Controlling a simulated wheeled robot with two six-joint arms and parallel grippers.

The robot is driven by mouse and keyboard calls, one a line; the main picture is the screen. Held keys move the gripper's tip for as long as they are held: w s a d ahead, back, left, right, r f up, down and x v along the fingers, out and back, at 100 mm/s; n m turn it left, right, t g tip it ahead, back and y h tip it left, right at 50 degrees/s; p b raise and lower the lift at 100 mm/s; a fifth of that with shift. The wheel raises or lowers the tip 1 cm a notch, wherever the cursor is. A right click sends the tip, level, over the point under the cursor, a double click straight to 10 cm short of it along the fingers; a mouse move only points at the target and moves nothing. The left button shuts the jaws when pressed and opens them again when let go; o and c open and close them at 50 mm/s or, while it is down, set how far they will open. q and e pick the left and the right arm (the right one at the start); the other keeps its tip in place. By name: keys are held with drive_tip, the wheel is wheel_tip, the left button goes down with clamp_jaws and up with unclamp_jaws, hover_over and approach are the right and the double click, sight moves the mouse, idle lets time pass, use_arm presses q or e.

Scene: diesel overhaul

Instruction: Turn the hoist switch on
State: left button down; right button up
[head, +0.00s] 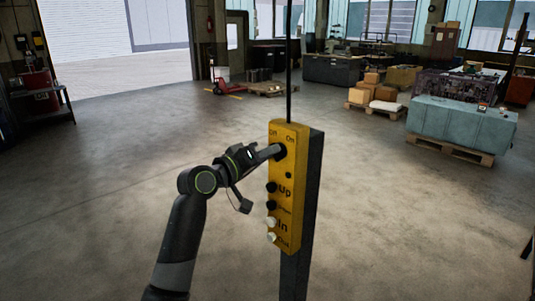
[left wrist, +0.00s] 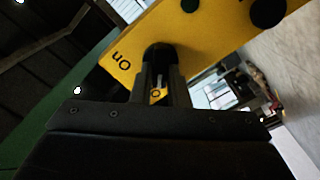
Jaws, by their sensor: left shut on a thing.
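The hoist's yellow control box (head: 298,176) stands upright in the middle of the head view, with "Off" and "On" lettered at its top. The dark round hoist switch (head: 282,151) sits just below this lettering. My left gripper (head: 276,151) reaches it from the left and is shut on it. In the left wrist view the fingers (left wrist: 161,85) close around the black switch (left wrist: 158,50), beside the "On" mark on the yellow box (left wrist: 205,30). The fingers partly hide the switch, and I cannot tell which way it is turned. My right gripper is not in view.
The box is fixed to a dark post (head: 297,272). Below the switch are black and white buttons (head: 271,222) marked "Up" and "In", among others. The floor around is clear. A teal-covered pallet load (head: 462,125) stands right, and a red pallet jack (head: 222,87) stands far back.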

use_arm(q)
drive_tip(key=shift+s+d+f+m+b, duration=0.1)
drive_tip(key=shift+s+d+m+b, duration=0.05)
drive_tip(key=shift+m+b, duration=4.4)
drive_tip(key=shift+s+d+f+m+b, duration=0.1)
drive_tip(key=shift+m+b, duration=4.15)
drive_tip(key=shift+b, duration=0.45)
drive_tip(key=shift+r, duration=0.1)
drive_tip(key=c, duration=1.4)
unclamp_jaws()
